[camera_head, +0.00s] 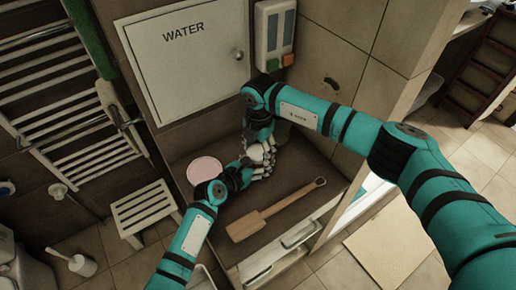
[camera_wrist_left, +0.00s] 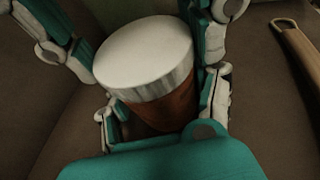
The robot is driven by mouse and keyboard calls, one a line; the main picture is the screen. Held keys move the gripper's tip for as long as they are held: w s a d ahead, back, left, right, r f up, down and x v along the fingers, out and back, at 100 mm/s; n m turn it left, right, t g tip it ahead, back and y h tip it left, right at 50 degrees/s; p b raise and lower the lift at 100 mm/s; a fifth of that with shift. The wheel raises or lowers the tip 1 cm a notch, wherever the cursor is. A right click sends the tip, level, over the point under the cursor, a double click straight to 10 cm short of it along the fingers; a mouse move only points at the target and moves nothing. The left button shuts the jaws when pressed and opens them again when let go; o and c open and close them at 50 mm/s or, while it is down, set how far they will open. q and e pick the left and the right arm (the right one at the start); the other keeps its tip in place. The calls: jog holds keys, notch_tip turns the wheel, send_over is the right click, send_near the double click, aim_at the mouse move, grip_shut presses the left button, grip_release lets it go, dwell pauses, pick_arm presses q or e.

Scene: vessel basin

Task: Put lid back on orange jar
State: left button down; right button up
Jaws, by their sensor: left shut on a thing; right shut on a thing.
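The orange-brown jar (camera_wrist_left: 165,110) stands tilted in the left wrist view, with its wide white lid (camera_wrist_left: 145,55) over its mouth. Whether the lid is fully seated cannot be told. My left gripper (camera_wrist_left: 160,118) is shut around the jar, with pale fingers at its lower left and right. My right gripper's fingers (camera_wrist_left: 140,45) reach in from the top on both sides of the lid; it is shut on the lid. In the head view my left gripper (camera_head: 256,168) and right gripper (camera_head: 263,143) meet closely above the counter, and they mostly hide the jar between them.
A pink round plate (camera_head: 204,170) lies on the brown counter left of the hands. A wooden paddle (camera_head: 262,217) lies in front of them. The WATER cabinet (camera_head: 185,60) rises behind. A white stool (camera_head: 142,208) stands left of the counter.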

jog(key=o, duration=0.7)
jog(key=shift+o, duration=0.2)
jog(key=shift+r, duration=2.3)
jog(key=shift+c, duration=0.3)
